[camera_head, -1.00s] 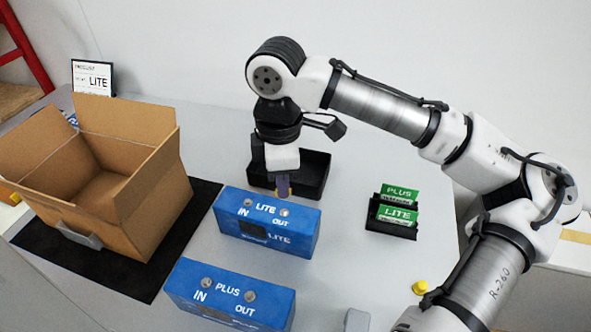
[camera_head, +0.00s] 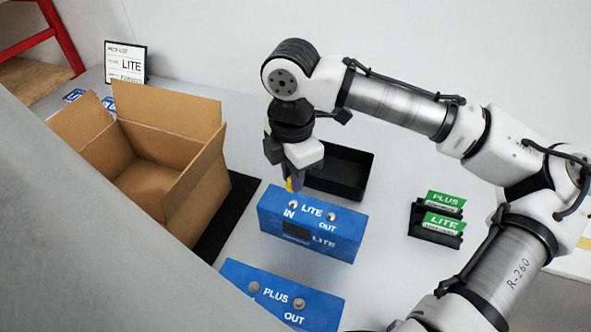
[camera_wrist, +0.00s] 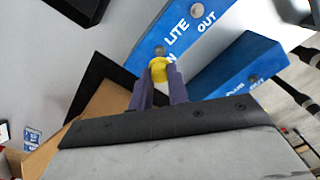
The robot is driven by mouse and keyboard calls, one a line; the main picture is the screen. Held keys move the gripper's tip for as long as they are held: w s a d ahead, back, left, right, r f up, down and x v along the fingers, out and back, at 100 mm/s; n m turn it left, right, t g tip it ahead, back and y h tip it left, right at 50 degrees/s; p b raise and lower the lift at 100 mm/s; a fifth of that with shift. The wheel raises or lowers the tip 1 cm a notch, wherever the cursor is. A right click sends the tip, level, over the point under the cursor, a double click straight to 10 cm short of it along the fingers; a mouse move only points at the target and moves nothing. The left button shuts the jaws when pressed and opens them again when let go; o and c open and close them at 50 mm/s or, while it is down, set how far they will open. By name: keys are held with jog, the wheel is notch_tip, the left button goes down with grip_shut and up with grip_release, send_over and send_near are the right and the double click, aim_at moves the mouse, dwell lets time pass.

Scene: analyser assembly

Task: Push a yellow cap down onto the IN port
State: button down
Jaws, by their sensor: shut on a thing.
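My gripper (camera_head: 292,184) is shut on a yellow cap (camera_head: 289,185). In the wrist view the cap (camera_wrist: 158,70) sits between the two purple fingertips. The blue LITE box (camera_head: 310,242) stands on the table below, with the IN port (camera_head: 293,204) at its left and the OUT port (camera_head: 331,216) at its right. The cap is close above and behind the IN port in the head view. In the wrist view a grey port (camera_wrist: 159,50) shows just past the cap. I cannot tell whether the cap touches it.
A blue PLUS box (camera_head: 265,277) stands in front. An open cardboard box (camera_head: 195,190) on a black mat (camera_head: 232,205) is at left. A black tray (camera_head: 345,170) lies behind the LITE box. Green PLUS and LITE cards (camera_head: 445,223) stand in a holder at right.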

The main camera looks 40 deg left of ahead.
aim_at(293, 204)
jog(key=shift+f+b, duration=1.7)
jog(key=shift+b, duration=0.2)
jog(key=shift+f+b, duration=0.3)
jog(key=shift+f, duration=0.6)
jog(key=shift+f, duration=0.3)
jog(key=c, duration=1.3)
grip_release()
jog(key=shift+r, duration=0.1)
notch_tip(293, 204, up, 7)
jog(key=p, duration=0.7)
